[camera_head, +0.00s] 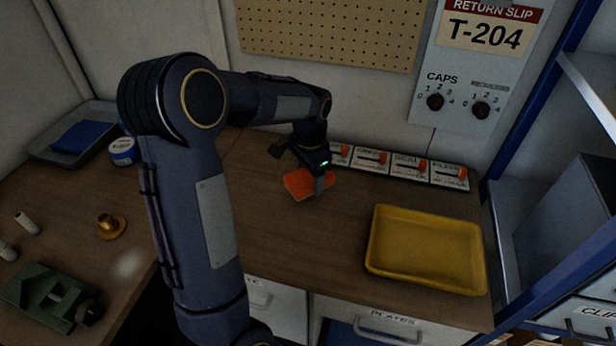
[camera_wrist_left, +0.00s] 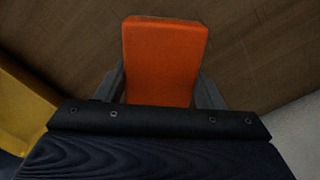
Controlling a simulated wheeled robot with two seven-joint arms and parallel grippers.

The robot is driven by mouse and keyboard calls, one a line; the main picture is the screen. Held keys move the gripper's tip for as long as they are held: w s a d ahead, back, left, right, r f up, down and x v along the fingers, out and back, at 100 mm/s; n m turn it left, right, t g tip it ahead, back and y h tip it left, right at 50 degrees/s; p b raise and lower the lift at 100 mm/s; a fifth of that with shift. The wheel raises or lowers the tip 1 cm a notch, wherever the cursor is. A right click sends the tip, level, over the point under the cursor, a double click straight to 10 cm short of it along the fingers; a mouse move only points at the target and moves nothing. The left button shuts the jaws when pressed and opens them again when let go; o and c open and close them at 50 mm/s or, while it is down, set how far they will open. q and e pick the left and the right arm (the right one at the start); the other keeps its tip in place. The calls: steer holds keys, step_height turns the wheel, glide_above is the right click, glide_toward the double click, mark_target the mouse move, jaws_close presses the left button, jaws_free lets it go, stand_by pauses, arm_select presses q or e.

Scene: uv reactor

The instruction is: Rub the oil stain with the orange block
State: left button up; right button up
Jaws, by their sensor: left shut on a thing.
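The orange block (camera_head: 308,183) is at the back of the wooden table, a little left of the yellow tray. My left gripper (camera_head: 322,182) is shut on it. In the left wrist view the orange block (camera_wrist_left: 163,60) sits between the two fingers of my left gripper (camera_wrist_left: 163,88), over bare brown wood. I cannot tell whether the block touches the table top. I cannot make out the oil stain; the gripper, block or arm may hide it. My right gripper is not in view.
A yellow tray (camera_head: 424,250) lies at the front right. A row of white switch boxes (camera_head: 408,166) with orange levers lines the back edge. A grey tray with a blue item (camera_head: 81,135), a blue-white tin (camera_head: 122,151), a brass part (camera_head: 109,227) and a green fixture (camera_head: 47,296) are at left.

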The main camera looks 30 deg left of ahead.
arm_select(q)
steer(key=shift+w+r+p, duration=0.15)
steer(key=shift+r+p, duration=0.15)
steer(key=shift+r, duration=0.3)
steer(key=shift+r+p, duration=1.15)
steer(key=shift+r, duration=0.3)
